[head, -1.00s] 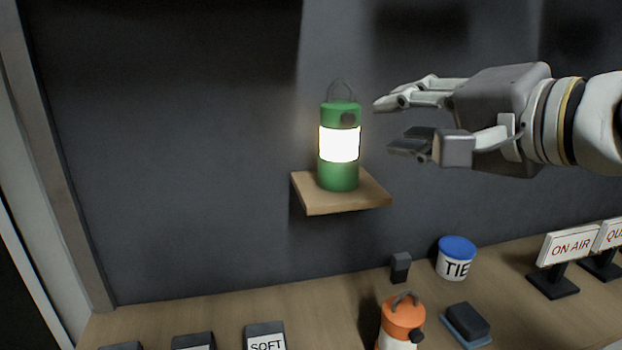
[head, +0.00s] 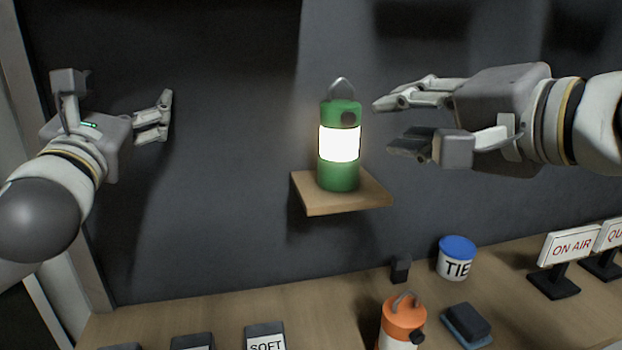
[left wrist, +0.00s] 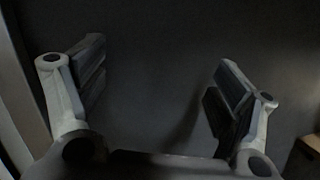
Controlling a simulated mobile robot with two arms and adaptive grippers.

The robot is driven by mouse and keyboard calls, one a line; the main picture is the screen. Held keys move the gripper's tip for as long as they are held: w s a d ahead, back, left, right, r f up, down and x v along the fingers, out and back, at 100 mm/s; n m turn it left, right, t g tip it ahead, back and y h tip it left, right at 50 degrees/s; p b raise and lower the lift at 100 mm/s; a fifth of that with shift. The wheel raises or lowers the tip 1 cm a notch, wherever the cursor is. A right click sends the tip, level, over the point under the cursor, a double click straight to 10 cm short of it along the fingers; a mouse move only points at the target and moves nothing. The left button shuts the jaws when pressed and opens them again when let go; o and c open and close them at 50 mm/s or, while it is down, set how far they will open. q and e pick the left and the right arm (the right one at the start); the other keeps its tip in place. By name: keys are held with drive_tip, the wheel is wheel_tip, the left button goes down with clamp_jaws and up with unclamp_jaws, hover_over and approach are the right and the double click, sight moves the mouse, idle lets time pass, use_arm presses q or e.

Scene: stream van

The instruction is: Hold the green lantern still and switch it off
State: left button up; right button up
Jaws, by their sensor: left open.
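The green lantern (head: 338,178) stands upright on a small wooden wall shelf (head: 342,203). Its middle band glows white and a dark round knob shows near the top of its front. Its wire handle is up. My right gripper (head: 392,123) is open just right of the lantern, its fingers pointing at it, apart from it. My left gripper (head: 120,90) is at the left in the head view, open and empty, well away from the lantern. In the left wrist view its spread fingers (left wrist: 155,85) face bare dark wall.
Below is a wooden counter (head: 335,308) with an orange lantern (head: 403,318), a blue-lidded tub (head: 457,260), a sponge-like block (head: 467,322), a small dark block (head: 401,270) and an ON AIR sign (head: 568,247). The wall between my left gripper and the shelf is clear.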

use_arm(q)
drive_tip(key=w+d+f+m+g+h, duration=0.1)
drive_tip(key=d+f+h, duration=0.45)
drive_tip(key=d, duration=0.65)
drive_tip(key=m+g+h, duration=0.1)
drive_tip(key=g+h, duration=0.2)
drive_tip(key=h, duration=0.2)
approach(339, 155)
drive_tip(key=w+f, duration=0.1)
drive_tip(key=w, duration=0.2)
drive_tip(key=x, duration=1)
drive_tip(key=shift+w+f, duration=0.15)
drive_tip(key=shift+w, duration=0.1)
use_arm(e)
drive_tip(key=shift+s, duration=0.1)
use_arm(q)
drive_tip(key=shift+c, duration=0.3)
drive_tip(key=c, duration=1.2)
drive_tip(key=shift+c, duration=0.2)
use_arm(e)
clamp_jaws()
